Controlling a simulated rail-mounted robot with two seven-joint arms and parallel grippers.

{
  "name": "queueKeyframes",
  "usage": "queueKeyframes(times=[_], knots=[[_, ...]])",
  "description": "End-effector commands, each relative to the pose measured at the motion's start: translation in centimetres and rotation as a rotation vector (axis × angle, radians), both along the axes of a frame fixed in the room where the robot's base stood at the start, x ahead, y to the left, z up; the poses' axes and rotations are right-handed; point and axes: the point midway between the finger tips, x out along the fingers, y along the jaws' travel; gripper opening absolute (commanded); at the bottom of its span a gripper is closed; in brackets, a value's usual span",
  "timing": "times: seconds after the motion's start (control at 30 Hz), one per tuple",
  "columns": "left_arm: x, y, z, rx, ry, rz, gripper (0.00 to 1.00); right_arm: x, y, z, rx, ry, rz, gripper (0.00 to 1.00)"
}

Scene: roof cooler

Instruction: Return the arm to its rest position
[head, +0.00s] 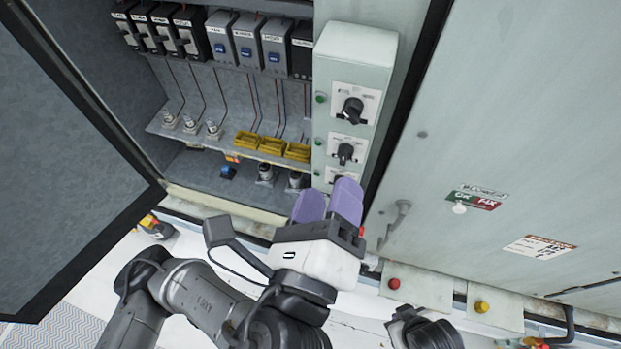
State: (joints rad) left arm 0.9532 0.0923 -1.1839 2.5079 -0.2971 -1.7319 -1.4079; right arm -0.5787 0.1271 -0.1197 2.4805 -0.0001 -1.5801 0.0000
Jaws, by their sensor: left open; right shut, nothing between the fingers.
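My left gripper (329,204) is in the lower middle of the head view, with a white body and two purple fingers. The fingers are apart with nothing between them. It is in front of the lower end of the pale switch box (355,62), and its fingers overlap the lowest rotary switch in the picture. I cannot tell whether they touch it. My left arm (205,295) comes in from the lower left and is bent. A dark part at the bottom edge, right of centre, seems to be my other arm; its gripper fingers do not show.
An open cabinet door (70,150) stands at left. Inside the cabinet are breakers (246,40), yellow blocks (271,146) and wires. A closed pale panel (530,130) with a handle (395,222) is at right. Red (394,284) and yellow (481,307) buttons sit below it.

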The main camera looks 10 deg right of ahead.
Motion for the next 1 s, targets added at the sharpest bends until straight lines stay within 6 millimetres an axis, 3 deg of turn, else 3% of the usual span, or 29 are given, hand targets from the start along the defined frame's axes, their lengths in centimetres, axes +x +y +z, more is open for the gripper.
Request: queueKeyframes(times=[0.77, 0.87, 1.0], knots=[[-0.3, -0.33, 0.02, -0.015, 0.006, -0.013, 0.53, -0.05, 0.33, 0.02, 0.012, 0.002, -0.007, 0.0], [-0.3, -0.34, 0.02, -0.087, 0.042, -0.013, 0.53, -0.05, 0.32, 0.02, 0.01, 0.002, -0.006, 0.0], [-0.43, -0.59, 0.11, -0.31, 0.152, -0.03, 0.53, -0.07, 0.23, 0.01, 0.007, 0.002, -0.004, 0.0]])
